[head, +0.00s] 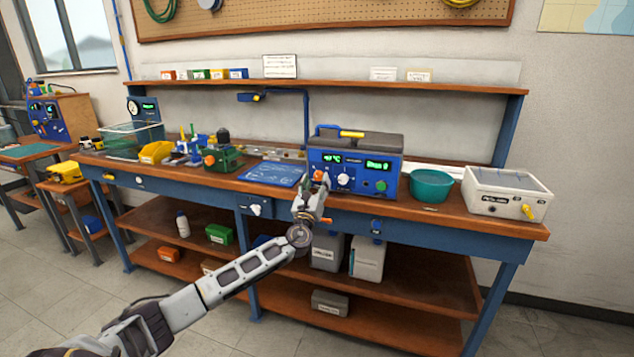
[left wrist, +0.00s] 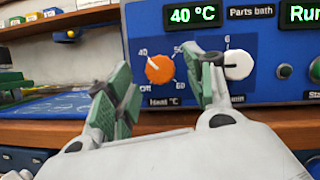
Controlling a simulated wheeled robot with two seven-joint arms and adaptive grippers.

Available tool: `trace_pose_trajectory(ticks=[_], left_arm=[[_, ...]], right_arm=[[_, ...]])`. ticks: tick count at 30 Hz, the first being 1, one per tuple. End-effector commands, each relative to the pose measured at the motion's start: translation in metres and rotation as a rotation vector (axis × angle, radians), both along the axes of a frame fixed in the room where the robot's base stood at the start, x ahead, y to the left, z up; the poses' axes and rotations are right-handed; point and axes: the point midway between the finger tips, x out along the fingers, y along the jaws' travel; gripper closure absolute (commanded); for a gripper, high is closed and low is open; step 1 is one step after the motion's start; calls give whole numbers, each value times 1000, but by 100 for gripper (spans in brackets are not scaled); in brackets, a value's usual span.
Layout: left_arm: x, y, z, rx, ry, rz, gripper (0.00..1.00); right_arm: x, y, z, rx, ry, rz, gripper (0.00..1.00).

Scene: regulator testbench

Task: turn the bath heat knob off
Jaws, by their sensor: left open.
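The bath heat knob (left wrist: 158,69) is an orange dial on the blue panel of the parts bath unit (head: 357,170). Its scale reads Off, 40, 50 and 60, and its pointer seems to face up-left, near 40. The display (left wrist: 194,15) above reads 40 °C. My left gripper (left wrist: 160,90) is open, its green-padded fingers spread to the left and right below the knob, apart from it as far as I can tell. In the head view the gripper (head: 314,196) is in front of the unit, near the orange knob (head: 318,176). My right gripper is not in view.
A white knob (left wrist: 238,64) sits right beside the right finger. A green button (head: 381,186) is farther right on the panel. A teal bowl (head: 431,185) and a white box (head: 506,190) stand to the right. A blue mat (head: 272,175) lies left of the unit.

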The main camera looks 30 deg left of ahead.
Motion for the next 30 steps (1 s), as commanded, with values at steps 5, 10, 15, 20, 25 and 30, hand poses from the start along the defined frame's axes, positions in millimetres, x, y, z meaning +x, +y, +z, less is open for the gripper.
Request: trace_pose_trajectory(ticks=[5,10,15,20,25,30], left_arm=[[9,2,4,-1,0,0,47],[13,4,5,0,1,0,47],[13,4,5,0,1,0,47],[13,4,6,0,1,0,48],[13,4,6,0,1,0,70],[13,4,6,0,0,0,92]], right_arm=[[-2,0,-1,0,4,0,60],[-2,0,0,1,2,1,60],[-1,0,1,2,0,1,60],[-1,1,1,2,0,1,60],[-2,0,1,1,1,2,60],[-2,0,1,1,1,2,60]])
